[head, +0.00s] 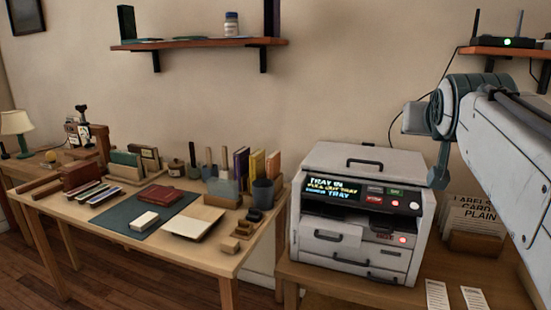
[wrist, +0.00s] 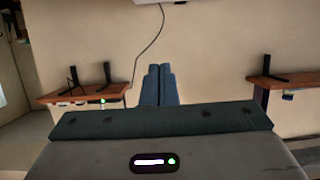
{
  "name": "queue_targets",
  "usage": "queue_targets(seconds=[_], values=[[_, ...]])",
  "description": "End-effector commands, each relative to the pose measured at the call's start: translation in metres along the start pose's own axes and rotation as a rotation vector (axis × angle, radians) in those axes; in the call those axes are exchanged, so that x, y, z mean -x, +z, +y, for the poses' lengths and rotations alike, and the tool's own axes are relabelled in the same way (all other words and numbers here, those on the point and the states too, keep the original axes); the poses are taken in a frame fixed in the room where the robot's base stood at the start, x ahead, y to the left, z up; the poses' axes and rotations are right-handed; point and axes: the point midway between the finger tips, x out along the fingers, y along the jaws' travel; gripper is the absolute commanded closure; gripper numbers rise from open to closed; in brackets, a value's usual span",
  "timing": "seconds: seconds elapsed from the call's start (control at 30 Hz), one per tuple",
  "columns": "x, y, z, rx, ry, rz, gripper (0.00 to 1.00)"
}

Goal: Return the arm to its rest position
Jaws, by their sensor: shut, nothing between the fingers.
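My gripper (wrist: 158,86) shows in the wrist view at upper middle. Its two blue-grey fingers lie side by side, shut, with nothing held between them. Plain wall is behind the fingertips. In the head view my white and teal arm (head: 505,140) comes in from the right edge, raised in front of the wall. Its teal joint is above and to the right of the printer. I cannot make out the fingers in the head view.
A white printer (head: 360,215) with a lit display stands on a wooden desk (head: 425,285) below the arm. A router (head: 520,42) sits on a wall shelf (head: 500,52) near the arm. A worktable (head: 215,262) with books and tools is at left.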

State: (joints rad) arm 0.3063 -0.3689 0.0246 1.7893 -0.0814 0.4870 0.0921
Motion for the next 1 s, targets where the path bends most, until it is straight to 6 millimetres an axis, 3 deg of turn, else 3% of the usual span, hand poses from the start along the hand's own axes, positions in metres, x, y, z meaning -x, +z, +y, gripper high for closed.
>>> queue_targets(seconds=[0.27,0.43,0.7,0.83,1.0], values=[[0.005,0.046,-0.023,0.029,-0.054,-0.193,1.0],[0.02,0.094,-0.041,0.062,-0.098,-0.377,1.0],[0.089,0.202,-0.063,0.17,-0.187,-0.787,1.0],[0.117,0.236,-0.064,0.211,-0.21,-0.912,1.0],[0.133,0.256,-0.062,0.234,-0.22,-0.98,1.0]])
